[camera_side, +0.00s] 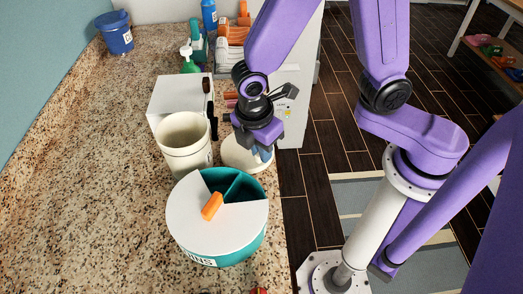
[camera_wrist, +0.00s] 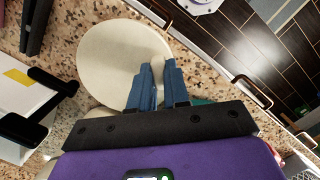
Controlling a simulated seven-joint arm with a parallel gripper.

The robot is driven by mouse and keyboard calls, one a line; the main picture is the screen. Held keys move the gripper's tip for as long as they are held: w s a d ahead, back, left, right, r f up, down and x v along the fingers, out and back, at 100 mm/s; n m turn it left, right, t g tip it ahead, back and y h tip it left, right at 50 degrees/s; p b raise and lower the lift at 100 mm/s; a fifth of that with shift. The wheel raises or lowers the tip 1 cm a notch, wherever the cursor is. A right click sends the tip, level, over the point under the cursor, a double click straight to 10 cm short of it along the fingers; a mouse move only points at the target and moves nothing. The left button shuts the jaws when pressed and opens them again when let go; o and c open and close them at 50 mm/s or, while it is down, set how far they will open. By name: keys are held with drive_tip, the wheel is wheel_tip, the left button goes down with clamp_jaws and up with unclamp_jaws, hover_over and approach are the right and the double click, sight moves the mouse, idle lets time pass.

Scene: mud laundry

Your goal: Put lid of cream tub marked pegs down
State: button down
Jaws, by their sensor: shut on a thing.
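The round cream lid (camera_side: 238,154) is level near the counter's right edge, just right of the cream tub. In the wrist view the lid (camera_wrist: 112,55) shows as a pale disc beyond my fingers. My gripper (camera_side: 264,153), with blue fingers (camera_wrist: 157,78), is shut on the lid's knob, which the fingers mostly hide. I cannot tell whether the lid touches the counter. The cream tub (camera_side: 186,150) stands upright and uncovered; its marking is not readable here.
A teal round box (camera_side: 238,248) with a white sectioned top and orange knob stands in front. A white box (camera_side: 172,95) is behind the tub. A green bottle (camera_side: 190,64) and a blue lidded tub (camera_side: 117,38) stand farther back. The counter's left side is clear.

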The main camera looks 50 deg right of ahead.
drive_tip(key=shift+f, duration=0.55)
drive_tip(key=shift+f, duration=0.1)
drive_tip(key=c, duration=1.1)
unclamp_jaws()
wheel_tip(320, 180, up, 12)
drive_tip(key=a, duration=0.2)
drive_tip(key=s+d+m+y, duration=0.2)
drive_tip(key=s+d+m, duration=0.3)
drive_tip(key=s+d, duration=0.7)
drive_tip(key=shift+s+d+f, duration=0.35)
drive_tip(key=shift+s+d, duration=0.05)
drive_tip(key=shift+d, duration=1.1)
